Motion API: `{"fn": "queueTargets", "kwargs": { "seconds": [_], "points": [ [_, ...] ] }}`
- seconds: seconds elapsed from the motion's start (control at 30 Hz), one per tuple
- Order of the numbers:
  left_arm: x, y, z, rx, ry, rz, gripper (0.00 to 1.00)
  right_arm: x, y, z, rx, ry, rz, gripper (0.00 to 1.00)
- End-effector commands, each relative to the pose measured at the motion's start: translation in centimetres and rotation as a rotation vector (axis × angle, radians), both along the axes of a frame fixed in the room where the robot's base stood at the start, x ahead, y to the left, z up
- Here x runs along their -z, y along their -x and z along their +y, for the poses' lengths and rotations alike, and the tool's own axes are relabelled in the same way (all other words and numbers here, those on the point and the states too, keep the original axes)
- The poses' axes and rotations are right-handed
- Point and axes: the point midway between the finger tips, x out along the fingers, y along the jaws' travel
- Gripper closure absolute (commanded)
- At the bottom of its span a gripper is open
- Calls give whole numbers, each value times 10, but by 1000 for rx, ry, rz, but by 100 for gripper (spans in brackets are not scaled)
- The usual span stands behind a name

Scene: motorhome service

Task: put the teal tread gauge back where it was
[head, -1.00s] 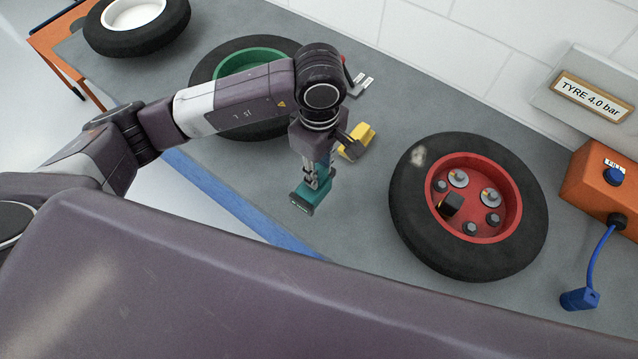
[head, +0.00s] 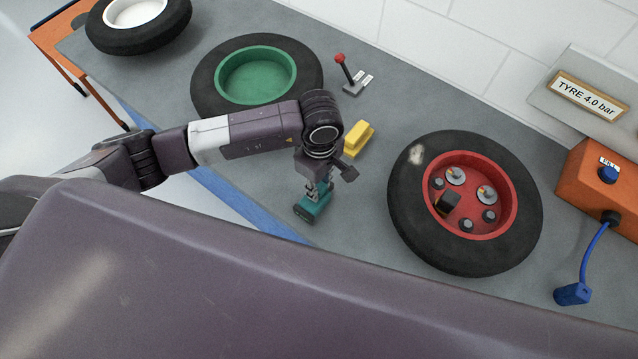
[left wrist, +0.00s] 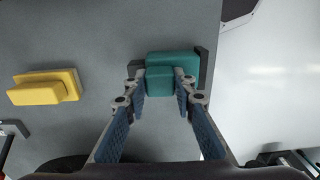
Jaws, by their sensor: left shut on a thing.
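The teal tread gauge (head: 313,207) is at the front edge of the grey bench, below my left gripper (head: 319,188). In the left wrist view the gauge (left wrist: 172,72) sits between the tips of my left gripper (left wrist: 160,88), which is shut on it. Dark corner pieces (left wrist: 203,66) show beside the gauge there, close to the bench edge. I cannot tell whether the gauge touches the bench top. My right gripper is not in view.
A yellow block-shaped thing (head: 359,139) lies behind the gripper. A tyre with a red rim (head: 410,215) lies to the right, and one with a green rim (head: 215,85) behind the arm. A red-knobbed lever (head: 346,72) stands at the back. An orange box (head: 590,190) is far right.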

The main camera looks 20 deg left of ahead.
Motion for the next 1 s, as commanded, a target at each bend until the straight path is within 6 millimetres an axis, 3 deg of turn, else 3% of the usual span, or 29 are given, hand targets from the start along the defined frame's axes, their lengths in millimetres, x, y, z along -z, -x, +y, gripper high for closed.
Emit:
{"fn": "queueTargets", "kwargs": {
  "seconds": [0.03,0.07,0.2,0.63,1.0],
  "points": [
    [3,0,0,0,0,0,97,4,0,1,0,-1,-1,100],
    [2,0,0,0,0,0,74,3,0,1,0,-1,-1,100],
    [1,0,0,0,0,1,58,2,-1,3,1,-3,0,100],
    [-7,-1,0,0,1,-3,58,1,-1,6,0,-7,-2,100],
    [-83,-2,-1,2,1,-6,58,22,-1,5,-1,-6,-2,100]
  ]
}}
